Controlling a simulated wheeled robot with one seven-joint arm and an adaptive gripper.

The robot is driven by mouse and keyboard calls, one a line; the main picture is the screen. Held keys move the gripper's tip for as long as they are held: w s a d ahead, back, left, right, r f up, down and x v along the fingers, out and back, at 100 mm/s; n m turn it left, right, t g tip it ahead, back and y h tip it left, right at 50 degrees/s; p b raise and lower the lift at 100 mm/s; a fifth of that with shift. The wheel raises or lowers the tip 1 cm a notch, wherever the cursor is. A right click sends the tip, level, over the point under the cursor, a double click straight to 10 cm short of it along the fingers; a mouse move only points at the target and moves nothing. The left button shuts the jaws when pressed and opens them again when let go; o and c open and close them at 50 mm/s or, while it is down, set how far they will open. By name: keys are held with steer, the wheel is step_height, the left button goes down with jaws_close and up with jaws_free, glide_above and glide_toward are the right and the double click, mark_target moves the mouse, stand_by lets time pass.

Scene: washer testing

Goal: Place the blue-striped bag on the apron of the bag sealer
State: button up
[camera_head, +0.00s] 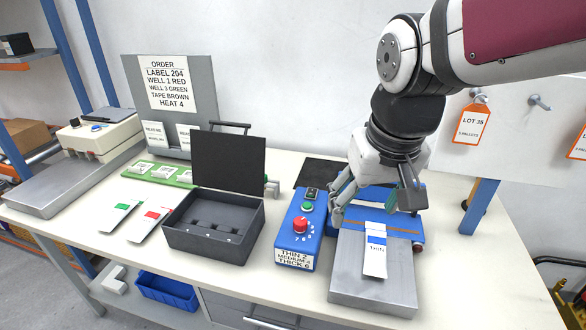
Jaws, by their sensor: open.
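A white bag with a blue stripe, marked THIN (375,262), lies on the grey metal apron (342,272) in front of the blue bag sealer (405,222). My gripper (374,207) is open above the sealer, just behind the bag's far end. Its fingers are spread to the left and right, with nothing seen between them. The gripper and wrist hide part of the sealer. I cannot tell whether a fingertip touches it.
A blue control box (298,235) with a red knob stands left of the apron. An open dark case (213,228) is further left. Green-striped (120,216) and red-striped (151,217) bags lie beside it. A grey-plated machine (75,175) stands far left. The front-right table is clear.

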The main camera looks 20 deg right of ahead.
steer(key=s+a+r+n+t, duration=0.1)
steer(key=s+a+r+n, duration=0.1)
steer(key=s+a, duration=0.2)
steer(key=s, duration=0.2)
steer(key=shift+s+y, duration=0.3)
steer(key=shift+s, duration=0.1)
steer(key=shift+a, duration=0.1)
stand_by(0.6)
